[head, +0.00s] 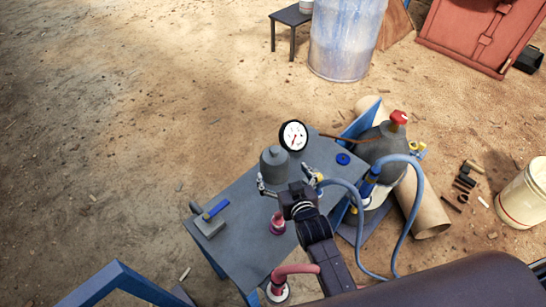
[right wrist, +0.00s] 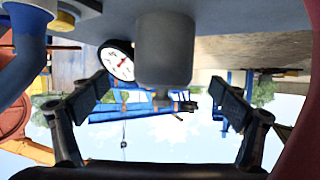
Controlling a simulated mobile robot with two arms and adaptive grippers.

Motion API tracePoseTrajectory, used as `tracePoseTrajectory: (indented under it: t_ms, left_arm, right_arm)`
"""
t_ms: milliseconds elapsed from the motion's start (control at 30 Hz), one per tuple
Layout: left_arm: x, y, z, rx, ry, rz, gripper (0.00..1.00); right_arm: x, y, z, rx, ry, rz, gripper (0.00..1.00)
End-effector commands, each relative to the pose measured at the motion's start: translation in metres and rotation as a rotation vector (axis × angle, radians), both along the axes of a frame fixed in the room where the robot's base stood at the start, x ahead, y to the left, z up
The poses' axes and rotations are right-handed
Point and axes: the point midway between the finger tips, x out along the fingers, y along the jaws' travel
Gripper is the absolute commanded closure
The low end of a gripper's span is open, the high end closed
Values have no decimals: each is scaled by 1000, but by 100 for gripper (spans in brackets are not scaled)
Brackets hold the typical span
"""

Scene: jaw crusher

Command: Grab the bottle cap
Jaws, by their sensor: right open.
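A grey domed metal cap (head: 275,166), which looks like the bottle cap, stands upright on the dark work table (head: 236,232). It shows upside down in the right wrist view (right wrist: 165,48), between the two fingers. My right gripper (head: 290,181) is open, its fingers spread on the near side of the cap, with a gap on both sides. The right wrist view shows the gripper (right wrist: 162,88) empty. The grey gas bottle (head: 385,145) with a red top stands behind the table on the right. My left gripper is not in view.
A pressure gauge (head: 293,135) stands just behind the cap. A blue round piece (head: 343,159) and a blue-handled tool (head: 214,212) lie on the table. Blue hoses (head: 416,190) loop at the right. A red hose fitting (head: 277,223) stands near my arm.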

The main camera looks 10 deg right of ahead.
Motion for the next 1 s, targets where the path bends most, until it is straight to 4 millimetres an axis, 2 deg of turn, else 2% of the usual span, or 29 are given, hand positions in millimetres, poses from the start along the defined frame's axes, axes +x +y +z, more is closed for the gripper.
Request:
tracePoseTrajectory:
  t_ms: [133,267,367,533,667,833,1000]
  left_arm:
    - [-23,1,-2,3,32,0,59]
    - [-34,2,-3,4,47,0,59]
    - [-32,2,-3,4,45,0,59]
    - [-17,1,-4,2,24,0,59]
    - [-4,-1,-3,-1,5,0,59]
    - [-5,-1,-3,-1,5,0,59]
    - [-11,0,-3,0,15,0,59]
  right_arm:
    - [13,2,-5,1,0,0,9]
    - [26,6,-10,2,-1,0,9]
    - [38,9,-15,2,0,0,9]
    - [54,9,-22,1,-1,0,9]
    - [57,9,-24,1,0,0,9]
    - [57,9,-24,1,0,0,9]
    - [57,9,-24,1,0,0,26]
